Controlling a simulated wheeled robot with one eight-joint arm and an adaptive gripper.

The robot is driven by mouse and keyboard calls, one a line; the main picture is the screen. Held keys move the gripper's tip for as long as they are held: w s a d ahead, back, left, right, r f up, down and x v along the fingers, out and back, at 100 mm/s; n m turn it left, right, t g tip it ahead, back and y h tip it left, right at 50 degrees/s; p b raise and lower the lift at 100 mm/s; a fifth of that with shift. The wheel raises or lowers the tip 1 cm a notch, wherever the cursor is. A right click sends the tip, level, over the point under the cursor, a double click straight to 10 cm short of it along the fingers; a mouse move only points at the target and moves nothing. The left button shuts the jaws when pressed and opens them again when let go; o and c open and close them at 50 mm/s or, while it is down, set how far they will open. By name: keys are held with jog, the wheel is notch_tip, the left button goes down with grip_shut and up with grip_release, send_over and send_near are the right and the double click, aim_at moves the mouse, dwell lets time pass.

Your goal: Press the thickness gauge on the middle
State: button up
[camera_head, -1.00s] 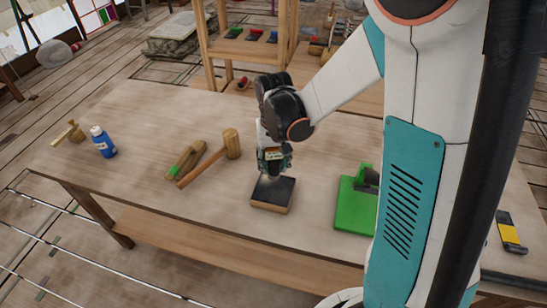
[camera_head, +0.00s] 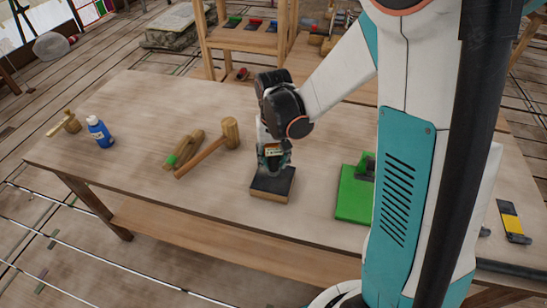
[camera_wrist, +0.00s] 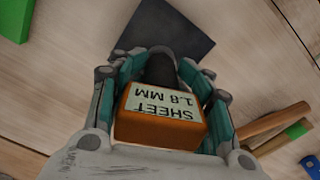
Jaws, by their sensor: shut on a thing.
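The thickness gauge (camera_wrist: 160,125) is an orange block with a pale label reading "SHEET 1.8 MM" and a dark nose at its far end. My gripper (camera_wrist: 162,85) is shut on it, one finger on each side. In the head view, my gripper (camera_head: 272,160) is low over a dark square sheet (camera_head: 265,184) on a wooden block (camera_head: 270,196). In the wrist view, the gauge's nose overlaps the near part of the dark sheet (camera_wrist: 180,30). I cannot tell whether the nose touches the sheet; the contact point is hidden.
A blue bottle (camera_head: 99,131) stands farther left. A green plate (camera_head: 353,195) lies to the right. Bare bench surrounds the block.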

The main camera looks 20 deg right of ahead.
jog(key=shift+f, duration=0.3)
jog(key=shift+f+b, duration=0.3)
jog(key=shift+b, duration=0.2)
jog(key=shift+s+f+b, duration=0.1)
jog(key=shift+f+b, duration=0.75)
jog(key=shift+f, duration=0.05)
dwell(1.0)
jog(key=shift+r+p, duration=1.8)
jog(key=shift+r, duration=0.75)
jog(key=shift+d, duration=0.1)
